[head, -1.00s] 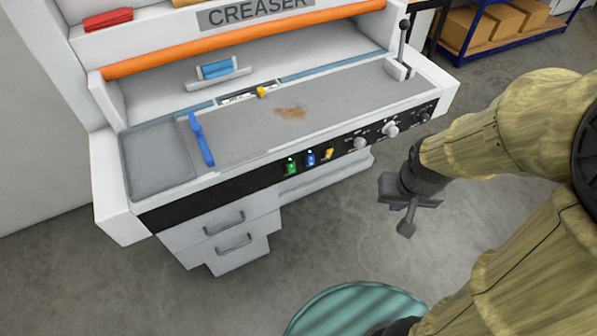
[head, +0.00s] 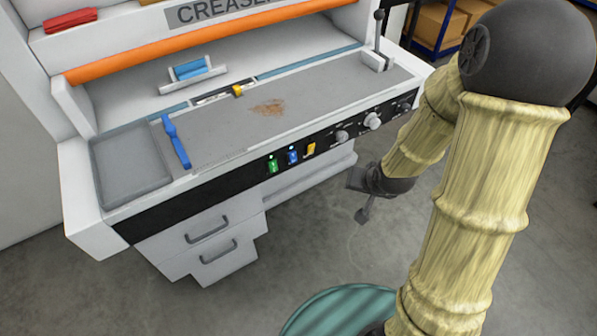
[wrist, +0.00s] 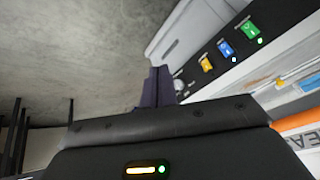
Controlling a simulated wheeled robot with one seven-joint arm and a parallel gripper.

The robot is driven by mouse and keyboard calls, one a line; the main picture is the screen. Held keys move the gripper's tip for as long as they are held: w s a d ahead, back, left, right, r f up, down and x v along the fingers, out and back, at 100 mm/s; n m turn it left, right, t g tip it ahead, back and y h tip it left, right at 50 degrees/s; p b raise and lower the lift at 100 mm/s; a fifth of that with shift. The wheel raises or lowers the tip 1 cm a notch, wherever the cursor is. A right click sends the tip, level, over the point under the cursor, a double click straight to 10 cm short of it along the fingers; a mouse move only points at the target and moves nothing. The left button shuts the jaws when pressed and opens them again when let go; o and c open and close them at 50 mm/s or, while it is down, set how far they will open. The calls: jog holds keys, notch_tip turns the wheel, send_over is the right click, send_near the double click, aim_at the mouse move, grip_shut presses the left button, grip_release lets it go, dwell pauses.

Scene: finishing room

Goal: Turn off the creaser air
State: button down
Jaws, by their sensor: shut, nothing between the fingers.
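The creaser (head: 130,200) is a white machine with a black front panel. The panel carries a green switch (head: 273,165), a blue switch (head: 293,157) and a yellow switch (head: 311,148), with knobs to their right. Small lights show by the green and blue switches. I cannot read which switch is for the air. The wrist view shows the green (wrist: 250,30), blue (wrist: 226,48) and yellow (wrist: 206,63) switches ahead and right of the fingers. My gripper (wrist: 156,88) is shut and empty. In the head view my gripper (head: 364,213) hangs in front of the panel's right part, apart from it.
A blue-handled tool (head: 176,142), a yellow slider (head: 238,90) and a brown stain (head: 268,107) are on the creaser's bed. A lever (head: 378,35) stands at its right end. Drawers (head: 210,229) are below. A shelf with boxes (head: 437,27) is behind; open floor lies in front.

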aim_at(294, 161)
jog(key=w+a+f+m+t+y+b, duration=0.6)
jog(key=a+f+m+t+y+b, duration=0.1)
jog(key=f, duration=0.4)
jog(key=shift+a+m, duration=0.65)
jog(key=shift+m, duration=0.45)
jog(key=shift+w, duration=0.1)
jog(key=x, duration=1.4)
jog(key=shift+a+r+p, duration=0.1)
jog(key=shift+r+p, duration=0.25)
jog(key=shift+r, duration=0.1)
jog(key=shift+f+t+y, duration=0.1)
jog(key=shift+t+y, duration=0.2)
